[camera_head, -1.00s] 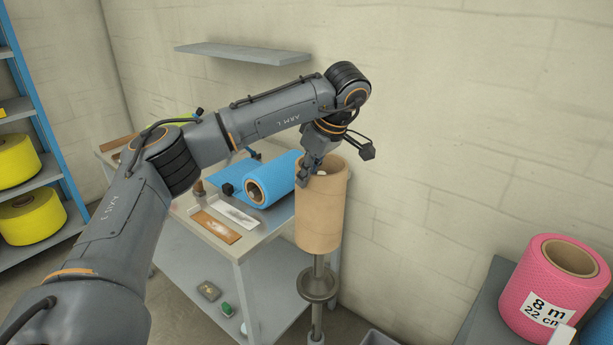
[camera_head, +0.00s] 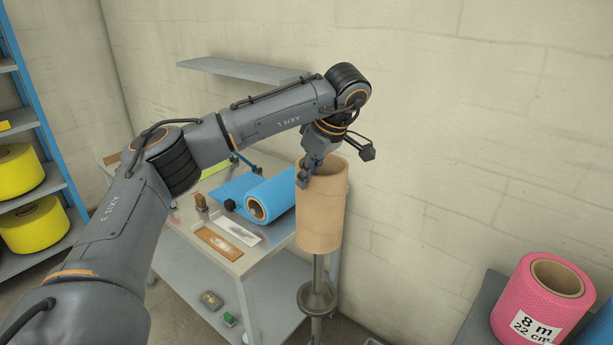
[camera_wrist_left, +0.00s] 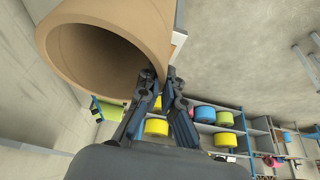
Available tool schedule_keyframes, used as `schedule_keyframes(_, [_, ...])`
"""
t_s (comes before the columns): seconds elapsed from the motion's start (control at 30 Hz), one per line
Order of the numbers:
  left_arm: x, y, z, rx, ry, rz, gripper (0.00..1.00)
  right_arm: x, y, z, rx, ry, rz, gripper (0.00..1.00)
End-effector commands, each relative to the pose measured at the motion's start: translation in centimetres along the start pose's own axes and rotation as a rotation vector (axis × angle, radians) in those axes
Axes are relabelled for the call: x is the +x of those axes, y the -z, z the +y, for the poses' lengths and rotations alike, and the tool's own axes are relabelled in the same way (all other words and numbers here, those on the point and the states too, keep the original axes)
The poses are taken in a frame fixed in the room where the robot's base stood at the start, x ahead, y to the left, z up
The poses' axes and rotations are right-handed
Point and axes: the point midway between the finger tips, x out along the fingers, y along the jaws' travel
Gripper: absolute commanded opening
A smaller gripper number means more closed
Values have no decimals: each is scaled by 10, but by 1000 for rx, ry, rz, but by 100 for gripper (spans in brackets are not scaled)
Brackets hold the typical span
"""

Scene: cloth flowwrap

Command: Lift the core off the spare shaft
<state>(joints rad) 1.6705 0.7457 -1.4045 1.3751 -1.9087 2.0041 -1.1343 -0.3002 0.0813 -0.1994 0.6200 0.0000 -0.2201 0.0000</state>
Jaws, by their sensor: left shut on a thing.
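The core is a brown cardboard tube (camera_head: 321,212), held upright over the spare shaft (camera_head: 317,277), a grey vertical post with a round flange. The core's lower end is clear of the flange, with bare shaft between them. I cannot tell whether the shaft's tip is still inside the core. My left gripper (camera_head: 304,178) is shut on the near left side of the core's upper rim. In the left wrist view the fingers (camera_wrist_left: 160,78) pinch the wall of the core (camera_wrist_left: 110,18), whose inside looks hollow and dark. My right gripper is not in view.
A grey table (camera_head: 262,262) behind holds a blue roll (camera_head: 272,196), a brown plate (camera_head: 217,243) and a white plate. A pink roll (camera_head: 530,310) stands at the lower right. A wall shelf (camera_head: 245,71) is behind the arm. Yellow rolls sit on a rack at left.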

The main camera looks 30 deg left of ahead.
Motion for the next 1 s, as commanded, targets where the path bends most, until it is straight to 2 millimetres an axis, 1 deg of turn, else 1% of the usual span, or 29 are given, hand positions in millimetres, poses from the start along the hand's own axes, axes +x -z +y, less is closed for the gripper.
schedule_keyframes(0.03, [-11, 4, 0, -1, -2, 0, 0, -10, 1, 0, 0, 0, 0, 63])
schedule_keyframes(0.7, [-70, 29, 2, -1, -2, 0, 0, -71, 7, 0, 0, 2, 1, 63])
schedule_keyframes(0.8, [-74, 30, 2, -1, -2, 0, 0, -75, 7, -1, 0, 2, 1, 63])
schedule_keyframes(1.0, [-72, 30, 2, -1, -2, 0, 0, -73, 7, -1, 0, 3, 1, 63])
